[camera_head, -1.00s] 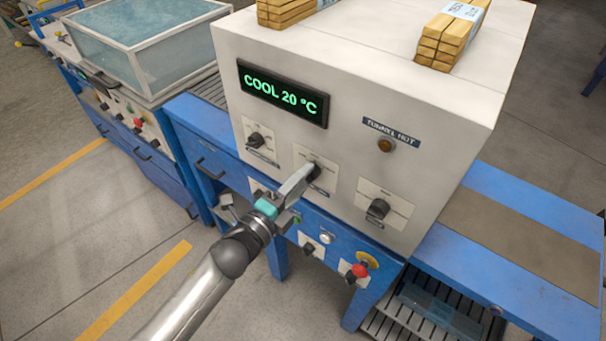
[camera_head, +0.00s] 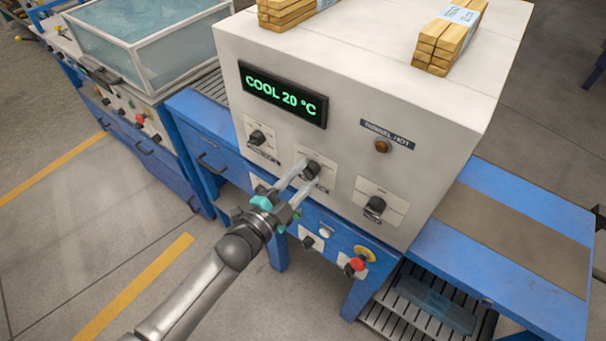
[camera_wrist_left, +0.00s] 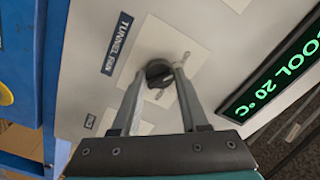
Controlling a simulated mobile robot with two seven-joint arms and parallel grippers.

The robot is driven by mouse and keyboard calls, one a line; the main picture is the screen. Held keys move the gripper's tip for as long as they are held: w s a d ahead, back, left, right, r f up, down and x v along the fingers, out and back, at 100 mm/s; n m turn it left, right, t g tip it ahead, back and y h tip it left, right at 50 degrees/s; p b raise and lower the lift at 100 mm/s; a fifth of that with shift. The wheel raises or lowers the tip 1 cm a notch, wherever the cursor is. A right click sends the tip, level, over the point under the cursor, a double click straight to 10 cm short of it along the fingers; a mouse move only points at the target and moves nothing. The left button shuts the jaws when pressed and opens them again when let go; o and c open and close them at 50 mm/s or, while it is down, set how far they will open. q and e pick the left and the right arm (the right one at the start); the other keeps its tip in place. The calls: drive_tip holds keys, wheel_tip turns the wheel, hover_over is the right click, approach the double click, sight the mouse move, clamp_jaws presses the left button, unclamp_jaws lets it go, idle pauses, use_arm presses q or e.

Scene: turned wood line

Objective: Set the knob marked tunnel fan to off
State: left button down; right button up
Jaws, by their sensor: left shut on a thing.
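The tunnel fan knob (camera_head: 312,169) is a black round knob, the middle one of three on the white front of the machine. In the left wrist view the knob (camera_wrist_left: 159,72) sits beside a dark label (camera_wrist_left: 117,43) reading "TUNNEL FAN". My left gripper (camera_head: 306,177) has its two fingers on either side of this knob and is shut on it; the wrist view shows the fingertips (camera_wrist_left: 160,78) at the knob's sides. The fingers hide part of the plate, and I cannot read the setting. My right gripper is not in view.
Two more black knobs flank it, at left (camera_head: 257,137) and right (camera_head: 375,207). The green display (camera_head: 283,94) reads "COOL 20 °C". A brown lamp (camera_head: 382,147) is marked "TUNNEL HOT". A red button (camera_head: 357,264) is below. Wood bundles (camera_head: 450,37) lie on top.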

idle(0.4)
use_arm(q)
drive_tip(key=shift+c, duration=2.1)
unclamp_jaws()
drive_tip(key=v, duration=1.5)
drive_tip(key=shift+s, duration=0.1)
drive_tip(key=s+a+f+n+g+y+b, duration=0.2)
drive_tip(key=a+f+n+y, duration=0.1)
drive_tip(key=f, duration=0.7)
drive_tip(key=s+a+f+n+g+y+b, duration=0.1)
drive_tip(key=s+a+f+n+y+b, duration=0.15)
drive_tip(key=f, duration=0.75)
drive_tip(key=s+a+f+n+g+y+b, duration=0.1)
drive_tip(key=a+f+n+g+y+b, duration=0.2)
drive_tip(key=f, duration=0.7)
drive_tip(key=s+f+n+g+y+b, duration=0.1)
drive_tip(key=s+f+n+g, duration=0.2)
drive_tip(key=s+f, duration=0.6)
drive_tip(key=s+a+f+n+g+y+b, duration=0.1)
drive_tip(key=s+f+n+g, duration=0.3)
drive_tip(key=s+f, duration=0.6)
drive_tip(key=s+b, duration=0.1)
drive_tip(key=s, duration=0.4)
drive_tip(key=shift+g, duration=0.3)
